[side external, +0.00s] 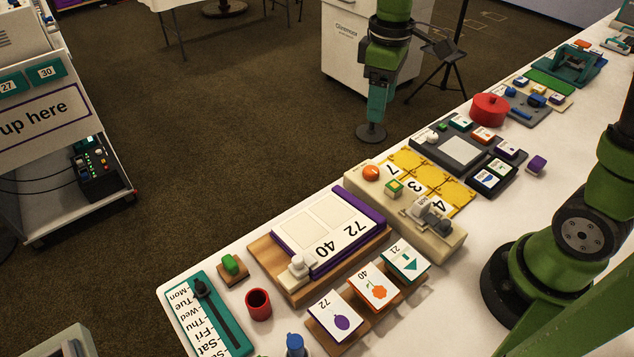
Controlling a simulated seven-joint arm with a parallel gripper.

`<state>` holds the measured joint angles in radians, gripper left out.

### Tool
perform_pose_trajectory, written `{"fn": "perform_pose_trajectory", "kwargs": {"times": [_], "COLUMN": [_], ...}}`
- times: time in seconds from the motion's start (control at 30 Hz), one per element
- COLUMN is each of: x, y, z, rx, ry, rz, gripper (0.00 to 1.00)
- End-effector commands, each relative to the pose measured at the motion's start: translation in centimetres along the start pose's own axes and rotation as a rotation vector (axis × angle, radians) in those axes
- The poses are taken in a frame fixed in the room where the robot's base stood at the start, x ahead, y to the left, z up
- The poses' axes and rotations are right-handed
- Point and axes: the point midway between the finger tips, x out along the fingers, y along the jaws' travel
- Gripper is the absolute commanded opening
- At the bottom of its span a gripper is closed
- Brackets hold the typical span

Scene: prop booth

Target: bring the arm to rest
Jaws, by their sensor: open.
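My gripper (377,112) hangs at the top centre of the side external view, pointing down from a green and dark wrist. It is open, and I see nothing held in it. Its teal fingers are seen nearly edge-on, so the gap between them is hard to make out. In the picture it shows against the brown carpet and a white cabinet, apart from the props on the white table (225,262). The arm between its base at the right and the wrist passes out of the frame.
The table carries a purple-framed number board (330,235), picture cards (372,287), a beige box with yellow panels (445,232), a red round pot (489,109), a red cup (258,304) and a teal weekday slider board (222,325). A white cabinet (342,45) and tripod stand behind.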

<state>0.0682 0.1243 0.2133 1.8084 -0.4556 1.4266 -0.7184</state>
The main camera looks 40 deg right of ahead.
Motion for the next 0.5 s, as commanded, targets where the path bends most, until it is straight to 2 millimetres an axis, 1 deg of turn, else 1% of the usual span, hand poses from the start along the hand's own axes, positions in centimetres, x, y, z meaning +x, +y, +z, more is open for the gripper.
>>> {"fn": "perform_pose_trajectory", "kwargs": {"times": [0.13,0.4,0.5], "x": [-0.64,-0.63,-0.59], "y": [0.01,0.01,0.1], "z": [0.0,0.0,-0.2], "rx": [-0.001,0.001,0.031], "ry": [0.001,0.001,0.011], "rz": [0.001,0.001,0.006], "gripper": [0.61,0.61,0.61]}}
